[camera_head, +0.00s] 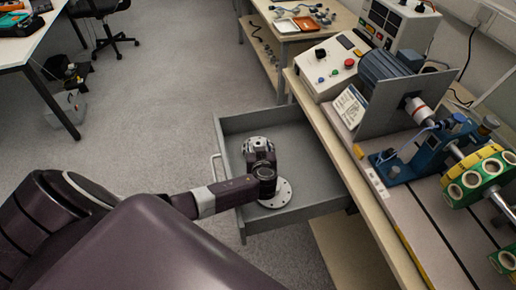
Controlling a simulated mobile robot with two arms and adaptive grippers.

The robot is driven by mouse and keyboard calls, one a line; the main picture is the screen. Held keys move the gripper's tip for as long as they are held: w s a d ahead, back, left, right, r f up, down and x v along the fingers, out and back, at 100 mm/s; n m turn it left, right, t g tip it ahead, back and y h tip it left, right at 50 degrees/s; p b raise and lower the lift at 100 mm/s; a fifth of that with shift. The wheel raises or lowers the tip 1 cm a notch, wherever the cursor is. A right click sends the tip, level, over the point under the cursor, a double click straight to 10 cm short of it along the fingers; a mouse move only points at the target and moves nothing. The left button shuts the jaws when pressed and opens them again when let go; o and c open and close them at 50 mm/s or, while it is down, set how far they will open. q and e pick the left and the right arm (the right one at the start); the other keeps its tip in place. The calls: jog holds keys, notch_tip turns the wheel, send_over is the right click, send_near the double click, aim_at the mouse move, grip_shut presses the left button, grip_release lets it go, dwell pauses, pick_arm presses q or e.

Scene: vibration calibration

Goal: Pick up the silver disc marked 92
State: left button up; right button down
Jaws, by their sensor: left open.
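A silver disc (283,196) with small holes near its rim lies flat inside the open grey drawer (226,140). My left arm reaches in from the left, over the drawer's side. My left gripper (265,186) is over the disc and hides its middle and far part. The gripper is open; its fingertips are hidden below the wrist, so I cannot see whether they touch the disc. No number on the disc can be read here. My right gripper is not in view.
The drawer sticks out from the workbench (352,150) on the right. On the bench are a shaft rig with a yellow-green wheel (480,172), a blue stand (410,160) and a control box (333,66). The drawer's back part is clear. Floor (160,100) is open to the left.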

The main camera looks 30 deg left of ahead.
pick_arm(q)
jog(key=shift+w+a+f, duration=0.25)
jog(key=shift+w, duration=0.15)
jog(key=shift+c, duration=0.5)
grip_shut()
jog(key=shift+r, duration=0.1)
